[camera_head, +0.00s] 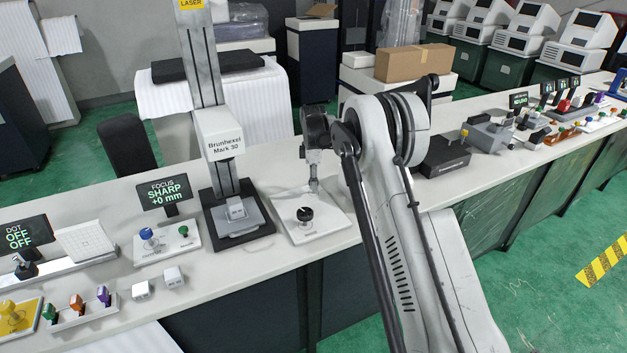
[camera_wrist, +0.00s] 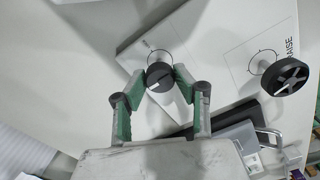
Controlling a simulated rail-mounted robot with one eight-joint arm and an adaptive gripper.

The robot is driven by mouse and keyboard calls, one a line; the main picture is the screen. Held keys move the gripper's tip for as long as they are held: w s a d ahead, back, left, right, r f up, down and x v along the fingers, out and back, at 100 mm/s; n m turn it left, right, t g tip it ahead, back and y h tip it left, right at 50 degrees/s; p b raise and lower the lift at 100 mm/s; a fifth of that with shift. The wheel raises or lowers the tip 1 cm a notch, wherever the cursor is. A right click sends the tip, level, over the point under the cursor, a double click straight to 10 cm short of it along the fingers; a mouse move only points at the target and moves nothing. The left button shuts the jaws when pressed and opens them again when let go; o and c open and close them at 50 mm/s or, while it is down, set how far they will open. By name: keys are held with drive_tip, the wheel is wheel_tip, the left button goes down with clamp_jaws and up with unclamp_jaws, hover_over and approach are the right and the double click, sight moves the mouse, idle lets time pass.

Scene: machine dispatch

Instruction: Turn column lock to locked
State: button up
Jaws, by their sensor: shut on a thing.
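The column lock is a small black knob (camera_wrist: 160,76) with a white mark pointing to its lower left, set in a printed circle on a white panel (camera_wrist: 131,57). My gripper (camera_wrist: 160,80) has a green finger on either side of the knob and is shut on it. In the head view my gripper (camera_head: 314,184) points down at the back of the same white panel (camera_head: 325,228). The knob is hard to make out there under the fingers. The laser column (camera_head: 203,85), marked Brunhexel Mark 30, stands to the left of the panel.
A black handwheel (camera_wrist: 285,76) labelled RAISE sits beside the knob on the same panel; it shows nearer the front edge in the head view (camera_head: 305,214). A focus display (camera_head: 166,191) reads SHARP +0 mm. A dark box (camera_head: 442,157) lies right of my arm.

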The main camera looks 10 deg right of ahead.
drive_tip(key=shift+m+b, duration=0.35)
drive_tip(key=shift+m, duration=0.05)
drive_tip(key=m+b, duration=0.2)
drive_tip(key=shift+f+m, duration=0.15)
drive_tip(key=shift+m, duration=0.15)
drive_tip(key=m+b, duration=0.3)
drive_tip(key=m, duration=0.2)
drive_tip(key=shift+m, duration=0.3)
drive_tip(key=m+b, duration=0.2)
drive_tip(key=m, duration=0.2)
drive_tip(key=shift+m+b, duration=0.6)
drive_tip(key=shift+m, duration=1.9)
drive_tip(key=shift+r, duration=0.2)
drive_tip(key=o, duration=1.1)
